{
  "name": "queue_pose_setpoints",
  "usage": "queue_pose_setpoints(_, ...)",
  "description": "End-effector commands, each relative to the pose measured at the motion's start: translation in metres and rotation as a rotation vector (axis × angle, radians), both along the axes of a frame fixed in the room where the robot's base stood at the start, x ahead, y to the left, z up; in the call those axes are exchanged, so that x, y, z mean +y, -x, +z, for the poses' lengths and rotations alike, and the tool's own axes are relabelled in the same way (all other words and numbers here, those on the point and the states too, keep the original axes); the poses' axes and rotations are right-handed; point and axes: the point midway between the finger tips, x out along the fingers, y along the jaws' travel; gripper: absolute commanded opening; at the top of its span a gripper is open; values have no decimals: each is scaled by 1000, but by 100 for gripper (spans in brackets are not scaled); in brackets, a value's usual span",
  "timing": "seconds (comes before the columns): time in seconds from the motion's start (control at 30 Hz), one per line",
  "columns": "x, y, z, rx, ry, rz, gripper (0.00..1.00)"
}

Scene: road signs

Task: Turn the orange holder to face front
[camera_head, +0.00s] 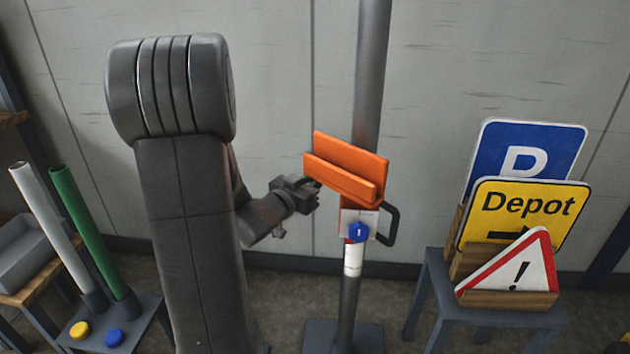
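The orange holder (346,167) is a slotted bracket on a grey upright post (371,70). It is empty and its open slot faces toward the camera, angled slightly with its left end higher in the picture. Below it on the post are a white-and-orange clamp block with a blue knob (357,232) and a dark loop handle (390,225). My gripper (312,191) is just left of the holder's lower left end, pointing right. I cannot tell whether it touches the holder. Its fingers are small and dark, and their opening is unclear.
A small table (437,292) at right carries a rack with a blue P sign (525,150), a yellow Depot sign (525,212) and a red-edged warning triangle (512,268). At left, white (42,215) and green (88,225) tubes stand on a stand with yellow and blue caps.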

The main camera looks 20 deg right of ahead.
Motion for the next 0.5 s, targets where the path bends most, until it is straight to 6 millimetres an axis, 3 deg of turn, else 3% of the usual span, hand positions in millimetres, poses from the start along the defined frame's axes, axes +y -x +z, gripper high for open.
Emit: queue_pose_setpoints(0.5,12,40,-6,-2,1,342,0)
